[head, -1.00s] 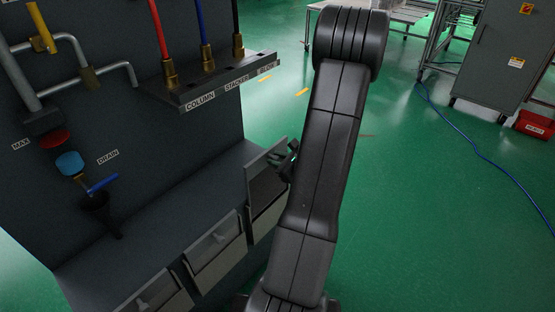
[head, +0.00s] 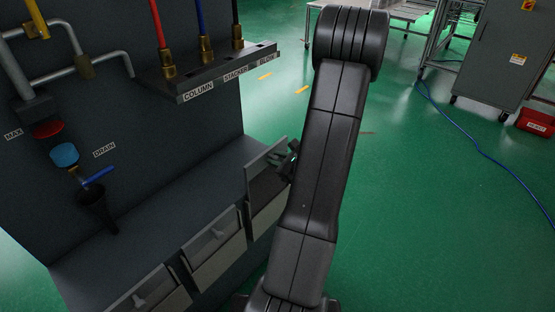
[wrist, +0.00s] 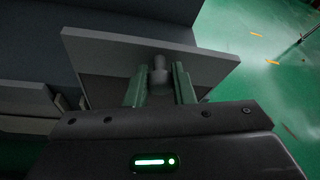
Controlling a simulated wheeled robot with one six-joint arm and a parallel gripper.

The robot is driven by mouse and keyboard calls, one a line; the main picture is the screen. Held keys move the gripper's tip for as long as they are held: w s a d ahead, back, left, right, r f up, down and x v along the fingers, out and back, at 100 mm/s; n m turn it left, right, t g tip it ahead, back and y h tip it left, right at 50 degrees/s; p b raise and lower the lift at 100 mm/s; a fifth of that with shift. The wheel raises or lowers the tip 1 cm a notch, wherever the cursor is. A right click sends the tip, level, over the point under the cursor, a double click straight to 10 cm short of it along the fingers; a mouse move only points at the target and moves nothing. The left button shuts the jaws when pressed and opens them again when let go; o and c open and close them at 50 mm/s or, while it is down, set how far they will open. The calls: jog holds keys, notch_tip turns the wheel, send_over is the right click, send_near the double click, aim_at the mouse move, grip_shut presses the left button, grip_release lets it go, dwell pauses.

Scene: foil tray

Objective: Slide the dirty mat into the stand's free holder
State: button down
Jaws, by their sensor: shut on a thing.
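In the wrist view, my gripper (wrist: 159,70) has its two fingers on either side of a round grey knob (wrist: 160,63) on a flat grey front panel (wrist: 100,53). It is shut on this knob. In the head view, the same panel (head: 262,158) fronts an open drawer-like holder at the right end of the dark stand (head: 170,215). My gripper (head: 290,160) is beside it, partly hidden behind my arm. I cannot make out a dirty mat. The inside of the open holder is dark and only partly visible.
Other drawer fronts with handles (head: 212,246) line the stand. A labelled rack (head: 215,77) with red, blue and black hoses juts out above. A blue drain valve (head: 98,181) is at left.

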aim_at(270, 180)
jog(key=shift+f, duration=0.1)
notch_tip(270, 180, down, 11)
jog(key=b, duration=1)
jog(key=shift+b, duration=0.3)
dwell(0.4)
jog(key=c, duration=1.1)
grip_release()
jog(key=shift+c, duration=0.2)
jog(key=p+v, duration=0.3)
jog(key=v, duration=1.1)
jog(key=shift+w, duration=0.15)
